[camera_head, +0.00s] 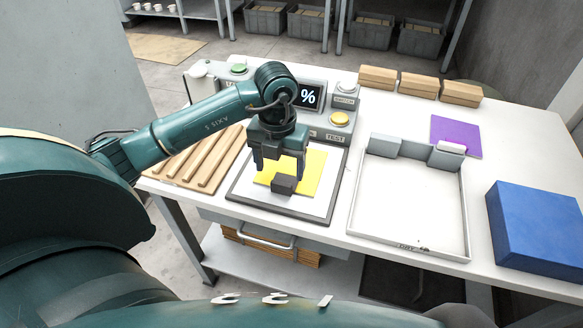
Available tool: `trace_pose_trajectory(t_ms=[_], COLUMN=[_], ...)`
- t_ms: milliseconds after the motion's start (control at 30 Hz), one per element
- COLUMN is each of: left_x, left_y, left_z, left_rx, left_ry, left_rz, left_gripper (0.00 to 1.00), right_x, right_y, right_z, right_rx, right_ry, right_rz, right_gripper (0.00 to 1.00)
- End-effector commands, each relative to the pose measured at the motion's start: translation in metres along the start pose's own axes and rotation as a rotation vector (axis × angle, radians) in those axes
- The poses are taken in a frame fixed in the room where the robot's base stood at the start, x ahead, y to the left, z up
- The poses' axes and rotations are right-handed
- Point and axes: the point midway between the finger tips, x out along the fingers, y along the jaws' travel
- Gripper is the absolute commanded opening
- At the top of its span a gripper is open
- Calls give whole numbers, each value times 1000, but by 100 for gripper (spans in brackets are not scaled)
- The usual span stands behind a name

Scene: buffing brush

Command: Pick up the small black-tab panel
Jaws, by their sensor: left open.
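A yellow panel (313,172) lies on the white face of a black-framed tray (240,190) near the middle of the table. A small dark block like a tab (284,185) stands at its near side. My left gripper (280,168) points down over the yellow panel, its two fingers apart, with the dark tab just below and between them in the picture. I cannot tell whether the fingers touch the tab. The gripper hides part of the panel. My right gripper is out of view.
A slatted wooden rack (200,160) is left of the tray. A console with a display (309,95) and yellow button (340,119) stands behind. To the right are a white open tray (405,205), a purple sheet (455,136), a blue box (540,225) and wooden blocks (419,85).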

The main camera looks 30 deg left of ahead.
Motion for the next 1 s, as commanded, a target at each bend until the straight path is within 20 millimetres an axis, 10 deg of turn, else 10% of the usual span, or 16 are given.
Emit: trace_pose_trajectory(t_ms=[667, 1000], left_x=[52, 52], left_y=[-3, -3], left_z=[0, 0], left_rx=[1, 2], left_ry=[1, 1], left_rz=[-1, -1], left_gripper=[70, 42], right_x=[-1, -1], right_y=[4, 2], right_z=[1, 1], right_rx=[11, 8], right_ry=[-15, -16], right_rz=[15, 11], right_gripper=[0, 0])
